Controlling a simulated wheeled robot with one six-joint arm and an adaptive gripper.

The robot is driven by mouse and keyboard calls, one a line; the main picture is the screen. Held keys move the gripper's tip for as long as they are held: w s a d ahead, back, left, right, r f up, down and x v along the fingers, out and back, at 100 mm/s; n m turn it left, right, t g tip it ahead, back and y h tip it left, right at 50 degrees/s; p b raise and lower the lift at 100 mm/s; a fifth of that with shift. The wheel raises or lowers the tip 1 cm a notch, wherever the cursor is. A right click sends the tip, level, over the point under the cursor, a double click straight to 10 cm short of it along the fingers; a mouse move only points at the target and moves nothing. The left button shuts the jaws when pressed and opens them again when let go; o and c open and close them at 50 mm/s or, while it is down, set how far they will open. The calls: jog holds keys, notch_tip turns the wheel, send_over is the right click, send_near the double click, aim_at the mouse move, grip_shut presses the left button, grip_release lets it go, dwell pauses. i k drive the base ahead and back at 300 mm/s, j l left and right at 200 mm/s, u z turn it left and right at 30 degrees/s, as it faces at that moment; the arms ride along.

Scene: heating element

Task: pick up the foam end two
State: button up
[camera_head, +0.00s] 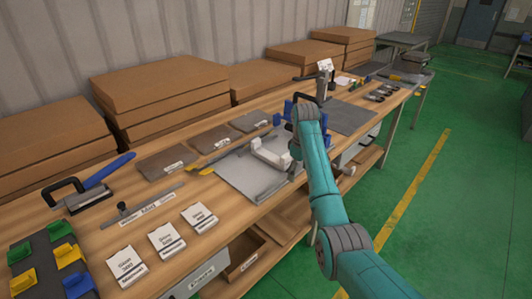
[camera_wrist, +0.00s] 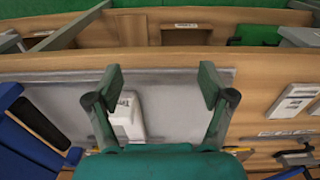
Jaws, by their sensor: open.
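A white foam piece (camera_head: 271,153) lies on the grey mat (camera_head: 237,178) in the middle of the bench. A white piece with a dark-lettered label (camera_wrist: 128,120) shows in the wrist view on the same kind of grey surface. I take it for the foam end, but cannot read whether it is number two. My gripper (camera_wrist: 160,85) is open and empty above the mat. The white piece shows between the fingers, closer to the left finger, which partly covers it. In the head view my arm hides most of the gripper.
Blue fixtures (camera_head: 287,108) stand close behind the foam; blue parts (camera_wrist: 38,120) also show at left in the wrist view. White labelled boxes (camera_head: 166,240) and a blue-handled tool (camera_head: 108,171) lie on the near bench. Brown cardboard boxes (camera_head: 160,85) line the wall.

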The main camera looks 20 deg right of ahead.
aim_at(282, 163)
jog(key=i+j, duration=0.1)
jog(key=i, duration=0.95)
